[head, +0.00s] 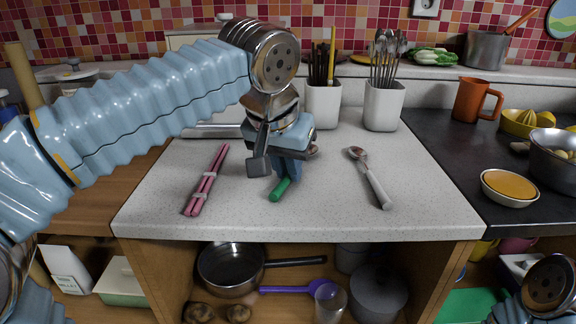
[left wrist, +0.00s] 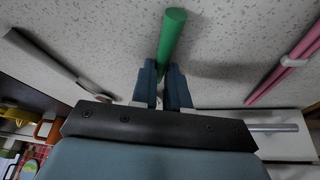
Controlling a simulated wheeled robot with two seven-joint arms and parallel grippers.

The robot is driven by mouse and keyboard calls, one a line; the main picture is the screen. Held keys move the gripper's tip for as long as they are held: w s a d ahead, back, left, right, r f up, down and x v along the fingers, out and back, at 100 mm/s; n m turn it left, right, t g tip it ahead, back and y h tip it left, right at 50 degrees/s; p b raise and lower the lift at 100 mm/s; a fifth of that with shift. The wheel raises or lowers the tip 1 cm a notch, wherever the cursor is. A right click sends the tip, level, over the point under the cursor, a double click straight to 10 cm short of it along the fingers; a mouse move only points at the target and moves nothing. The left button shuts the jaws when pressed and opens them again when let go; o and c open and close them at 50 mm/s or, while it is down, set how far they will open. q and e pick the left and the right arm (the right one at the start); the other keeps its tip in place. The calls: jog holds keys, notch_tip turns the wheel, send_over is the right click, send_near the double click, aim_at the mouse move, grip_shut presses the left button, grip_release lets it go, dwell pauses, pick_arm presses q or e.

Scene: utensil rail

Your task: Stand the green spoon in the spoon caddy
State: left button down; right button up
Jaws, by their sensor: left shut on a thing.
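My left gripper (head: 284,176) is shut on the green spoon (head: 280,190), fingers on either side of its handle. The handle end points toward the counter's front edge; what looks like its bowl shows just right of the gripper, and the middle is hidden. In the left wrist view, the green handle (left wrist: 172,38) sticks out between the fingers (left wrist: 163,85). I cannot tell whether the spoon touches the counter. The spoon caddy (head: 384,106), a white pot holding several metal spoons, stands at the back of the counter, right of and beyond the gripper. My right gripper is not visible.
A second white pot (head: 322,106) with dark sticks stands left of the caddy. A grey-handled spoon (head: 371,179) lies to the right on the speckled counter (head: 330,215), and bundled pink chopsticks (head: 206,181) lie to the left. The counter between pots and gripper looks clear.

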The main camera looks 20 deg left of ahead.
pick_arm(q)
jog(key=shift+f, duration=0.1)
jog(key=shift+f, duration=0.15)
jog(key=c, duration=1.1)
grip_release()
jog(key=shift+f, duration=0.1)
